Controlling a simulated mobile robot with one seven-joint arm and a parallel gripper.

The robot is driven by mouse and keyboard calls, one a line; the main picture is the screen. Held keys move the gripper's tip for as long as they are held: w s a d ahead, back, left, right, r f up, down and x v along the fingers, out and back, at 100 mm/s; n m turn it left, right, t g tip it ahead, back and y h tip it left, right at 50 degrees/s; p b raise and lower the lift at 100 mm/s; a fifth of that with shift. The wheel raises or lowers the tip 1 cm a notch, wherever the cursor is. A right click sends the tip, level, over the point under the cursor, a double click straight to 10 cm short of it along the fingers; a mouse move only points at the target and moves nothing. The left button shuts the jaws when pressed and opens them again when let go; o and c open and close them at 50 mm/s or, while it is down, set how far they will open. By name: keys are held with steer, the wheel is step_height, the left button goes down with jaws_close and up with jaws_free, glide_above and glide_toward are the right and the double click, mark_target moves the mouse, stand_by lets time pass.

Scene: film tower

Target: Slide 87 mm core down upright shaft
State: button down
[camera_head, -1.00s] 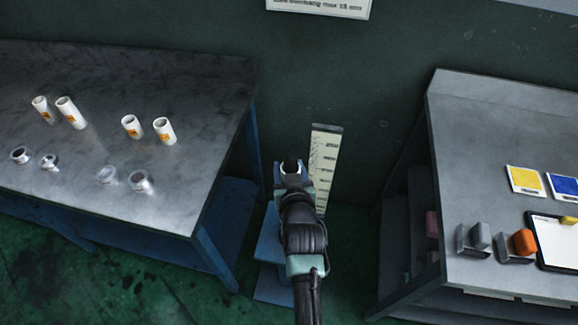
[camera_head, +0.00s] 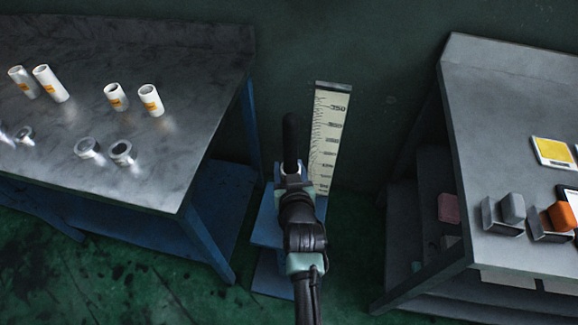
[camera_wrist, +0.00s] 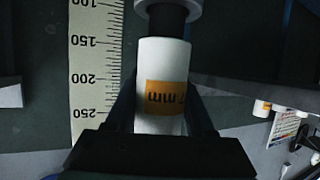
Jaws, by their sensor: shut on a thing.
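My gripper (camera_wrist: 165,125) is shut on a white core (camera_wrist: 163,65) with an orange label. The label appears upside down; "7 mm" shows and its first figure is hidden. A black upright shaft (camera_head: 290,138) sticks up out of the core in the head view, so the core is around it. In the wrist view, which looks inverted, the shaft (camera_wrist: 168,19) also shows beyond the core's other end. There a pale ring (camera_wrist: 170,4) sits around the shaft, with a gap between it and the core. In the head view my gripper (camera_head: 293,178) mostly hides the core.
A number scale (camera_head: 329,135) stands upright behind the shaft. A blue stand (camera_head: 268,225) is below my gripper. The left metal table (camera_head: 160,60) carries several labelled white cores (camera_head: 151,100) and metal rings (camera_head: 88,148). The right table (camera_head: 500,90) holds cards, grey blocks and an orange piece.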

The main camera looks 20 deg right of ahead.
steer(key=shift+f+b, duration=0.3)
steer(key=shift+f, duration=0.3)
steer(key=shift+c, duration=0.9)
jaws_free()
steer(key=p+v, duration=0.2)
steer(key=v, duration=1.1)
steer(key=shift+a, duration=0.1)
